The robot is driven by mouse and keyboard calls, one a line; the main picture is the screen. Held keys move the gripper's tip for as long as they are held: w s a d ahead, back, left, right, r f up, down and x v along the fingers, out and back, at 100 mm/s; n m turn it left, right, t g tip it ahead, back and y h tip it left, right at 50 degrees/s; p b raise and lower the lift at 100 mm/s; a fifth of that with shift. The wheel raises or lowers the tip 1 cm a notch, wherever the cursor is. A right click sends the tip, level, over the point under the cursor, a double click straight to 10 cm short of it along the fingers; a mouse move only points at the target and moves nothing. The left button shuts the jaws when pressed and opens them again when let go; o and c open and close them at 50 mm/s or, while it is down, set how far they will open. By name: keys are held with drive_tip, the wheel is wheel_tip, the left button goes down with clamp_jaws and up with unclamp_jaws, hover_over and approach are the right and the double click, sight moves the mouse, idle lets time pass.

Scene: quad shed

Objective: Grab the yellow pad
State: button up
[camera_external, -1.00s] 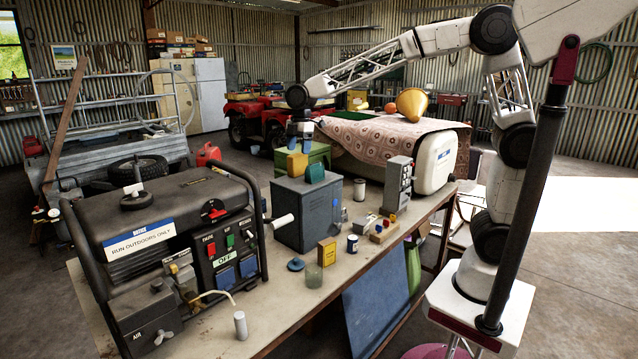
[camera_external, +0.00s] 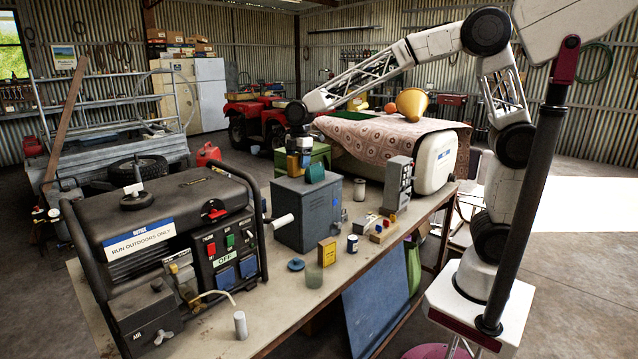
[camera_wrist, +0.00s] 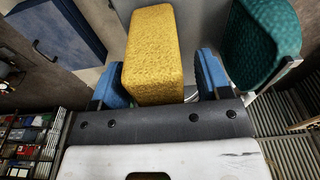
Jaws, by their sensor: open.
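The yellow pad (camera_wrist: 154,50) is a textured block on top of the grey metal box (camera_external: 304,212). In the wrist view it lies between the two blue fingers of my gripper (camera_wrist: 155,84), with a narrow gap showing on each side. In the external view the pad (camera_external: 293,164) is partly hidden by my gripper (camera_external: 299,147), which is down over it from above. My gripper is open around the pad.
A green pad (camera_wrist: 262,38) stands just right of the yellow one on the same box, also visible in the external view (camera_external: 315,174). A generator (camera_external: 165,240) is to the left on the workbench. A cloth-covered white container (camera_external: 437,165) is behind at right.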

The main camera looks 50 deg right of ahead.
drive_tip(key=shift+f, duration=0.4)
drive_tip(key=c, duration=1)
drive_tip(key=shift+r, duration=0.1)
drive_tip(key=shift+r, duration=4.9)
